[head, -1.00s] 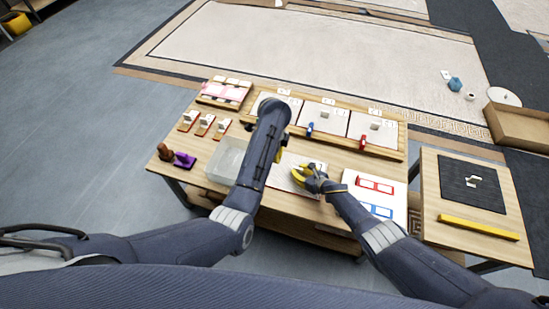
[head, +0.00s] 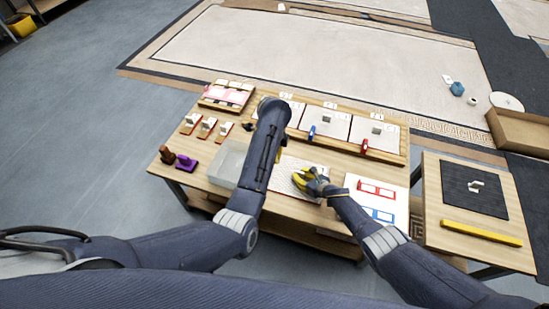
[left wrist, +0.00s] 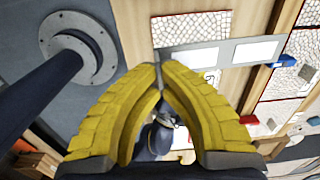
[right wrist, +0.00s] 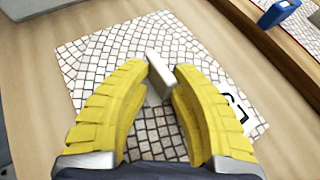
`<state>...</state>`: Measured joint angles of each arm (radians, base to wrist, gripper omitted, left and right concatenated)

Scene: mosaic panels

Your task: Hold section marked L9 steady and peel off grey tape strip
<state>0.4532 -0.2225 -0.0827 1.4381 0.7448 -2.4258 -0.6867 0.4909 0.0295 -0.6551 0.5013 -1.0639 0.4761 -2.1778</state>
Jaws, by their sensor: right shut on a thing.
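The mosaic section (head: 285,185) lies flat on the wooden bench; it fills the middle of the right wrist view (right wrist: 105,45). A white label with black characters (right wrist: 234,108) shows there, partly hidden by a finger. My right gripper (head: 298,178) is over the section, its yellow fingertips (right wrist: 162,72) shut on a pale grey upright piece (right wrist: 157,82); I cannot tell how far it runs as a tape strip. My left gripper (left wrist: 160,68) is shut, tips together, in front of a grey strip (left wrist: 182,57) and a partly covered label (left wrist: 211,76). In the head view my arm hides it.
A sheet with red and blue outlines (head: 385,195) lies right. A side table holds a dark mat (head: 470,200) and yellow bar (head: 480,233).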

